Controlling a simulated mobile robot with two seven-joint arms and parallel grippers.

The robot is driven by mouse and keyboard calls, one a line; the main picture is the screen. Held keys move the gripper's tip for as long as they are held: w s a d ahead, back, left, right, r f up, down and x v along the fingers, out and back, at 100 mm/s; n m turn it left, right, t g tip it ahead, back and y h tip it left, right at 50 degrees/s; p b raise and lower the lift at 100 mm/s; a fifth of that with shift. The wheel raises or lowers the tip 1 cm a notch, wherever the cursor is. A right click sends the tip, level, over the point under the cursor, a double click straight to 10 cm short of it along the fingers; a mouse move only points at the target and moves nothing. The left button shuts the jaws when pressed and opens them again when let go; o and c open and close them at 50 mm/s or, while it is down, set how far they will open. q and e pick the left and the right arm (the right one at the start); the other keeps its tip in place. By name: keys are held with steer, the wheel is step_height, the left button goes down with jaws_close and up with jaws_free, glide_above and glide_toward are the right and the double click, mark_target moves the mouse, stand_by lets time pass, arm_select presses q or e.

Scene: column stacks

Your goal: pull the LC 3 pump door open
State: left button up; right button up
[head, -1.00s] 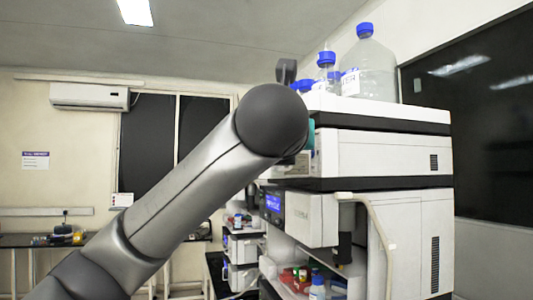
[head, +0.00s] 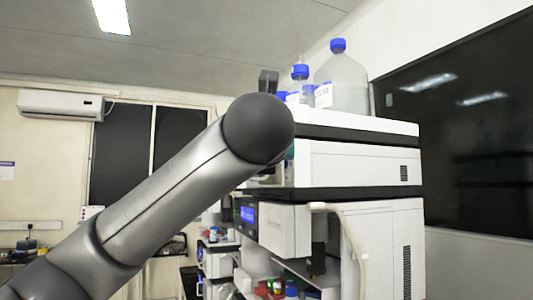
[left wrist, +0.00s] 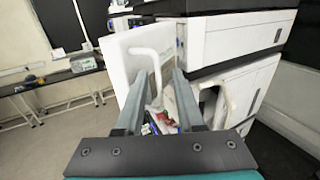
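In the left wrist view, a white door panel (left wrist: 119,58) with a white loop handle (left wrist: 157,72) stands swung out from the instrument stack, to the left of an opening with small coloured items inside. I cannot read a label to confirm it is the LC 3 pump door. My left gripper (left wrist: 162,75) has its two fingers apart. The handle's bar shows between the fingertips; I cannot tell if it touches them. My right gripper is in neither view.
The white instrument stack (head: 360,165) carries blue-capped bottles (head: 341,80) on top. A pale curved tube (head: 347,235) runs down its front. Bottles (head: 290,288) stand on a low shelf. A dark bench (left wrist: 55,78) is at the left; the floor (left wrist: 40,140) there is clear.

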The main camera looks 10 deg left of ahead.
arm_select(q)
steer(key=s+d+b, duration=0.2)
steer(key=s+b, duration=0.9)
steer(key=s, duration=0.4)
steer(key=shift+s+d, duration=0.15)
steer(key=shift+d, duration=0.25)
